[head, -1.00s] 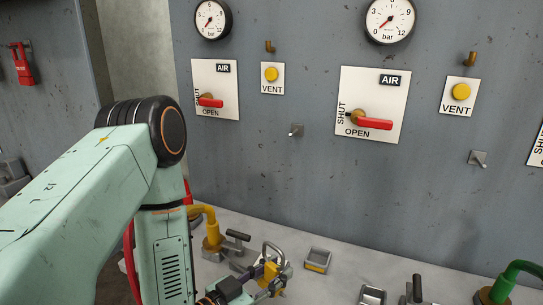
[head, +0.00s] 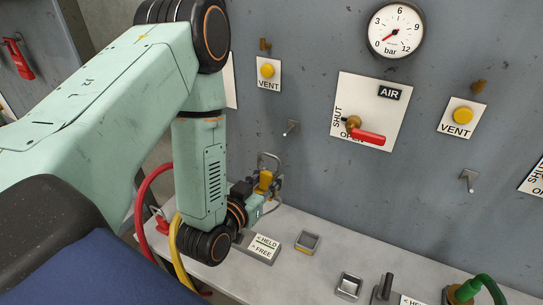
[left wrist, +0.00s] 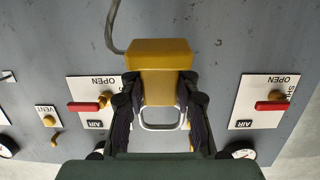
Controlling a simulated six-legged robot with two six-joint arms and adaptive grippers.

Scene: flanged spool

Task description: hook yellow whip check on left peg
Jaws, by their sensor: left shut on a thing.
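My left gripper (head: 268,182) is shut on the yellow block of the whip check (head: 264,180) and holds it above the bench, in front of the grey panel. A metal loop stands up from the block in the head view. In the left wrist view the yellow whip check (left wrist: 160,60) sits between both fingers (left wrist: 160,100), its loop shows between them and its grey cable runs off the other end. The left peg (head: 291,126) sticks out of the panel, above and right of the loop and apart from it. My right gripper is not in view.
The right peg (head: 469,178) is farther along the panel. A red valve handle (head: 368,138) and yellow vent buttons sit above the pegs. The bench (head: 325,275) holds a HELD/FREE plate (head: 264,246), small trays (head: 307,242) and a green hose (head: 485,283).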

